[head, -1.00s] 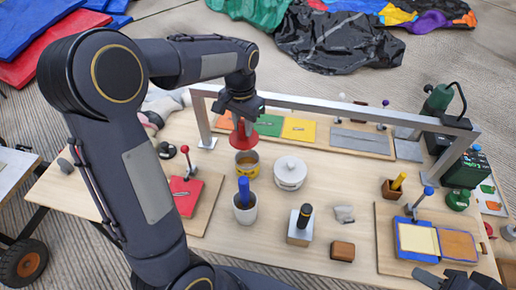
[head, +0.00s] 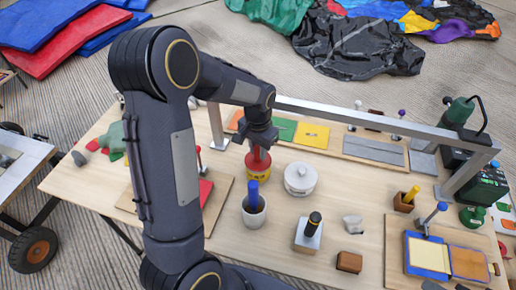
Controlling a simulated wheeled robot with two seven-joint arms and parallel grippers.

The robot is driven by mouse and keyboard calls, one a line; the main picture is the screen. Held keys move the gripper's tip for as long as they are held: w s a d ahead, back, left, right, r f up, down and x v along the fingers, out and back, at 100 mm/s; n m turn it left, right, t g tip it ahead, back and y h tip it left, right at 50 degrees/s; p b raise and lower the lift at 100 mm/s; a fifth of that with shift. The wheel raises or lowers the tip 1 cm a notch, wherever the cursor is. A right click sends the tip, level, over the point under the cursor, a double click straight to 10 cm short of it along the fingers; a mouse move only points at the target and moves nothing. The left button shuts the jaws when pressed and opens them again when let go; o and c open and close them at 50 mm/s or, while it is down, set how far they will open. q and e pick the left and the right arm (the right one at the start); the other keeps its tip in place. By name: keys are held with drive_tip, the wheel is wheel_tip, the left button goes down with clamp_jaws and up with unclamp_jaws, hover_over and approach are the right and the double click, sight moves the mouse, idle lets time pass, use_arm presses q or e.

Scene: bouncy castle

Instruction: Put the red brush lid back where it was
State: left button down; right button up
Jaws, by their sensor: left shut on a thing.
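The red brush lid (head: 257,160) is a red cone-like piece in the middle of the head view. My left gripper (head: 260,142) points down and is shut on its top. Directly under it is a yellow pot (head: 258,174) with a red band. The lid's lower edge meets or overlaps the pot's opening in the picture; whether it rests on the pot or hovers just above, I cannot tell. Only small dark tips of my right gripper (head: 447,286) show at the bottom right edge.
A grey metal frame (head: 380,124) spans the table behind. Green and yellow cards (head: 312,135) lie beyond.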

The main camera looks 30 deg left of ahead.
use_arm(q)
drive_tip(key=c, duration=1.6)
unclamp_jaws()
drive_tip(key=shift+f, duration=0.15)
drive_tip(key=o, duration=0.4)
